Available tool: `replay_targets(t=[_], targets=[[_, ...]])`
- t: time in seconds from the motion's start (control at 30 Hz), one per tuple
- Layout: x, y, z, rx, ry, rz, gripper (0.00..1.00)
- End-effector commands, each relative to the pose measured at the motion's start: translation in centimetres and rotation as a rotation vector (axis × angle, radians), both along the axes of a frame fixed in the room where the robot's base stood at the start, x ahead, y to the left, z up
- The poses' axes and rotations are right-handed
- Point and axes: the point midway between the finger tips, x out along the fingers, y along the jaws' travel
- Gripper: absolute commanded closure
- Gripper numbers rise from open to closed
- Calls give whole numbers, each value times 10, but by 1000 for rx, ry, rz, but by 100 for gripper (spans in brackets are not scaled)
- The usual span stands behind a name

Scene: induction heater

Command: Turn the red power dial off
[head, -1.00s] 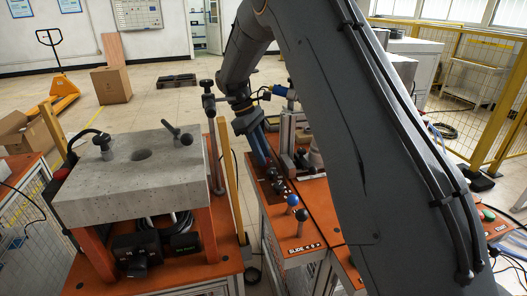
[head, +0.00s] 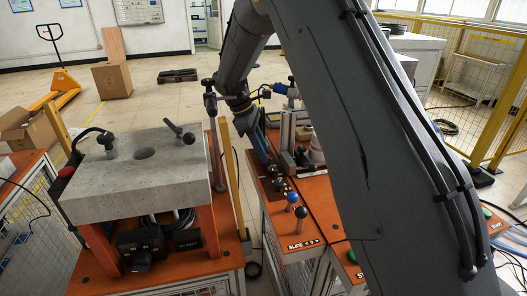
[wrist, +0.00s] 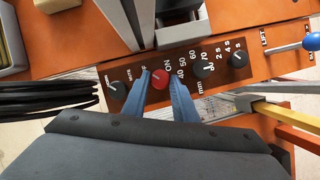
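The red power dial (wrist: 160,79) is a round knob with a pale pointer line on a dark control panel (wrist: 134,76). An "ON" label is beside it on its right. In the wrist view, the two blue fingers of my gripper (wrist: 160,85) stand on either side of the dial, with narrow gaps seeming to show. The gripper looks open around it; contact cannot be made out. In the head view, my gripper (head: 261,150) points down at the far end of the panel (head: 270,184), and the red dial is hidden there.
Black knobs (wrist: 117,90) and (wrist: 201,69) flank the red dial. Blue (head: 292,197) and black (head: 301,212) ball levers stand nearer on the orange bench (head: 305,190). A grey slab (head: 140,190) on an orange stand is to the left. Black cables lie left in the wrist view.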

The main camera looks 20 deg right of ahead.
Motion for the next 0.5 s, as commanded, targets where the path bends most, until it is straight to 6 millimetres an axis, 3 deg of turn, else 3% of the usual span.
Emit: replay_targets(t=[0.1, 0.5], targets=[[1, 0, 1, 0, -2, -1, 57], [2, 3, 8, 0, -2, -1, 57]])
